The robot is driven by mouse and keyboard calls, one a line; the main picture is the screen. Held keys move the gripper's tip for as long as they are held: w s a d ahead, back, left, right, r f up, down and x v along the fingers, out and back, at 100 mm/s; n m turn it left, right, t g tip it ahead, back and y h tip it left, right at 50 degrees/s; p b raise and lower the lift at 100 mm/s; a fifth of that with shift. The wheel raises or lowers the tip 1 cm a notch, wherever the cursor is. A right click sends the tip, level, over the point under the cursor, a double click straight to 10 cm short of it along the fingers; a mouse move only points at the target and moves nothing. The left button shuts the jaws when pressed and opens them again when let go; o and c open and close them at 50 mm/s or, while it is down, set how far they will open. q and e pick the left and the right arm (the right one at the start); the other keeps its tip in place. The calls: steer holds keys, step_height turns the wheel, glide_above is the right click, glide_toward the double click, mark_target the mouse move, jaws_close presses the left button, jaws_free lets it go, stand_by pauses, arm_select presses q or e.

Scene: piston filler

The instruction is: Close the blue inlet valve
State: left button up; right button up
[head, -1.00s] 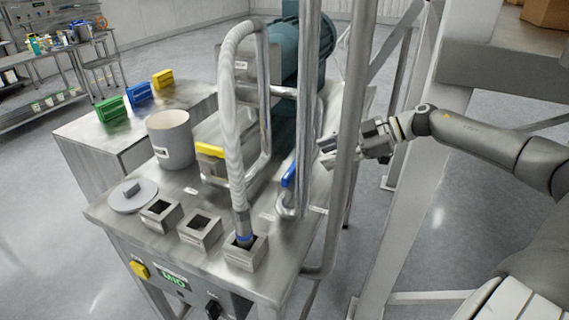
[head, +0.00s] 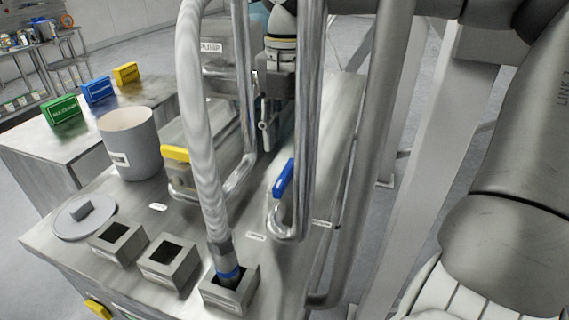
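The blue inlet valve handle (head: 284,178) is on a steel pipe at the right part of the machine top. It stands steeply, leaning slightly right, roughly along the upright pipe beside it. My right gripper (head: 266,122) points down behind the upright pipes, above and behind the blue handle and apart from it. Pipes partly hide its fingers, so I cannot tell whether they are open or shut. I see nothing held in it. My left gripper is not in view.
A curved hose (head: 197,120) and an upright pipe (head: 309,110) stand close around the valve. A yellow-handled valve (head: 175,153), a grey pot (head: 129,145) and square sockets (head: 168,262) are to the left. A thick post (head: 372,150) is on the right.

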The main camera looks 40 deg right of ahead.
mark_target(285, 177)
step_height(285, 177, down, 7)
steer(key=shift+w+f+p, duration=0.15)
steer(key=shift+p, duration=0.4)
jaws_close()
